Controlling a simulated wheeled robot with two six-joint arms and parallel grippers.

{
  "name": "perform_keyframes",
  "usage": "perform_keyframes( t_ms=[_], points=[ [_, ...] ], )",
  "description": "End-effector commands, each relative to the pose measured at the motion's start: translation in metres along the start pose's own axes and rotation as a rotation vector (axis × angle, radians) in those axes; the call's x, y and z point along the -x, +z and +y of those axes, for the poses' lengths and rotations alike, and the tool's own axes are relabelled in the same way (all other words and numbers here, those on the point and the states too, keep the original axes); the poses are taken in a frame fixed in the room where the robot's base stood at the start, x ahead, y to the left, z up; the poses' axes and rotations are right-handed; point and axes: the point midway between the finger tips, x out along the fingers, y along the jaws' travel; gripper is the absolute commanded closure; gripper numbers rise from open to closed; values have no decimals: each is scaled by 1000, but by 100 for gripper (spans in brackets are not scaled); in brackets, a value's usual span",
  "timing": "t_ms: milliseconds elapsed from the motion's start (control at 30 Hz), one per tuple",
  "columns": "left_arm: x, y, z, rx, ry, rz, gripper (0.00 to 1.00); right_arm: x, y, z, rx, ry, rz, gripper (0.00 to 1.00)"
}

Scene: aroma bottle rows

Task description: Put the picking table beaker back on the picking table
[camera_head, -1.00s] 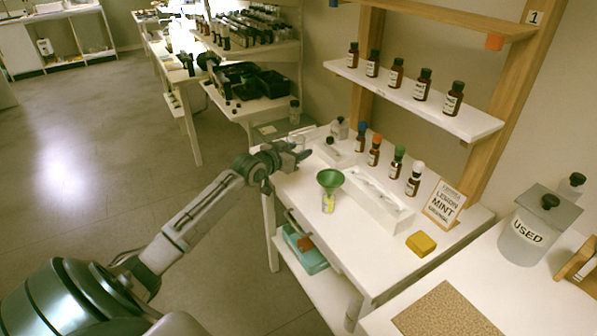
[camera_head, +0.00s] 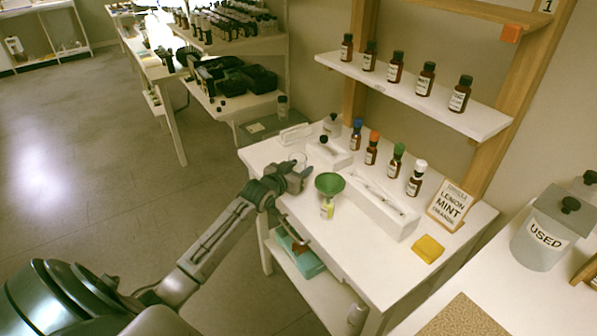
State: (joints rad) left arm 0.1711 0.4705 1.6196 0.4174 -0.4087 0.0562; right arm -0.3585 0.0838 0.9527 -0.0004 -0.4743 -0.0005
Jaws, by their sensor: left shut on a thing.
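The picking table (camera_head: 330,255) is the white table with bottles at centre right. My left gripper (camera_head: 294,177) is over its left front part, at the end of the arm from the lower left. A small clear glass beaker (camera_head: 300,160) shows just behind the fingers, partly hidden by them. The gripper is shut on it. I cannot tell whether the beaker's base touches the table top. My right gripper is not in view.
A green funnel (camera_head: 329,184) on a small bottle stands just right of my gripper. Behind are a white tray (camera_head: 385,212) and several coloured-cap bottles (camera_head: 372,148). A sign (camera_head: 450,205) and yellow sponge (camera_head: 427,248) are at right. Bare table lies in front of the funnel.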

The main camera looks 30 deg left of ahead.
Motion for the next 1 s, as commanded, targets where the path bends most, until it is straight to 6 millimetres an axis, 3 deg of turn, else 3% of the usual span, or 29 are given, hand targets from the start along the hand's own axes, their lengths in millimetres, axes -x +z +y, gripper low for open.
perform_keyframes(
  t_ms=[100, 500, 533, 600, 1000],
  points=[
    [-2, 12, 0, 3, 0, 0, 79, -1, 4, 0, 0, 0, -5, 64],
    [-3, 15, 0, 1, 0, 1, 79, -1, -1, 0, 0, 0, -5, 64],
    [-3, 15, 0, 1, 0, 0, 50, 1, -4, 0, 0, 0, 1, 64],
    [-3, 15, 0, 1, 0, 0, 36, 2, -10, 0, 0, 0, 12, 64],
    [-2, 11, 0, 1, 0, 1, 34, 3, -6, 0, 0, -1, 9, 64]
  ],
)
